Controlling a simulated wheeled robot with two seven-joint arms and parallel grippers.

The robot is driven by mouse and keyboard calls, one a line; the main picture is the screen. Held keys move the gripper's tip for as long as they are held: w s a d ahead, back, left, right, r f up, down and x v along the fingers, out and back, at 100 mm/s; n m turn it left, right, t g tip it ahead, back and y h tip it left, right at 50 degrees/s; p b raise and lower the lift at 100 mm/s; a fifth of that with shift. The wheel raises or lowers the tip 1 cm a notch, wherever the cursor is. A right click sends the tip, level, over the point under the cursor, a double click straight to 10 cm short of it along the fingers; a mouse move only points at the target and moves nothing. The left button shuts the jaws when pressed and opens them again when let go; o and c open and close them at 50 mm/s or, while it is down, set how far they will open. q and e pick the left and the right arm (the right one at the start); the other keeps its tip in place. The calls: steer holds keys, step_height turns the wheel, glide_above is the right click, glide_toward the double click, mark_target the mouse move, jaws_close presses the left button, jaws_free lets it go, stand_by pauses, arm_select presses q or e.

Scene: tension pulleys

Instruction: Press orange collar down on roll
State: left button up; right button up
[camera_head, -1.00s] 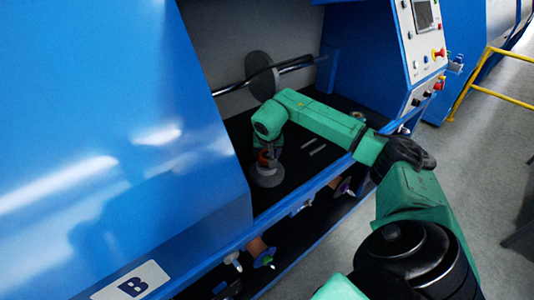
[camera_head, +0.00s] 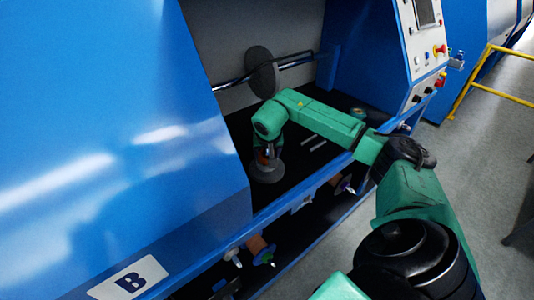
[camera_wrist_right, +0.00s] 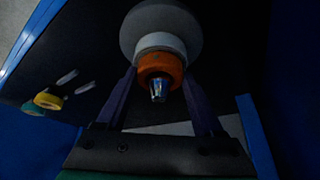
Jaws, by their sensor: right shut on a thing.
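The orange collar (camera_wrist_right: 160,68) sits between the two fingers of my right gripper (camera_wrist_right: 158,84) in the wrist view, around a shiny metal tip. The gripper is shut on it. Against the collar is a pale ring, and beyond it the wide grey roll (camera_wrist_right: 160,25). In the head view the roll (camera_head: 267,172) stands on the black deck, directly below my right gripper (camera_head: 265,154). Only a bit of orange shows there. I cannot tell whether the collar is fully seated against the roll. My left gripper is not in view.
A grey disc (camera_head: 261,72) sits on a metal bar at the back. Thin pale rods (camera_head: 313,141) lie on the black deck. A blue machine panel (camera_head: 150,110) closes off the left, and a control panel (camera_head: 420,50) stands at the right.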

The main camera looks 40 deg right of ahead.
steer(key=shift+s+a+f, duration=0.1)
steer(key=shift+s+f, duration=0.1)
steer(key=shift+f, duration=0.2)
steer(key=o, duration=1.4)
steer(key=shift+w, duration=0.1)
steer(key=shift+r, duration=0.1)
steer(key=b+v, duration=0.2)
steer(key=v, duration=1.2)
steer(key=shift+r, duration=0.3)
steer(key=shift+w, duration=0.1)
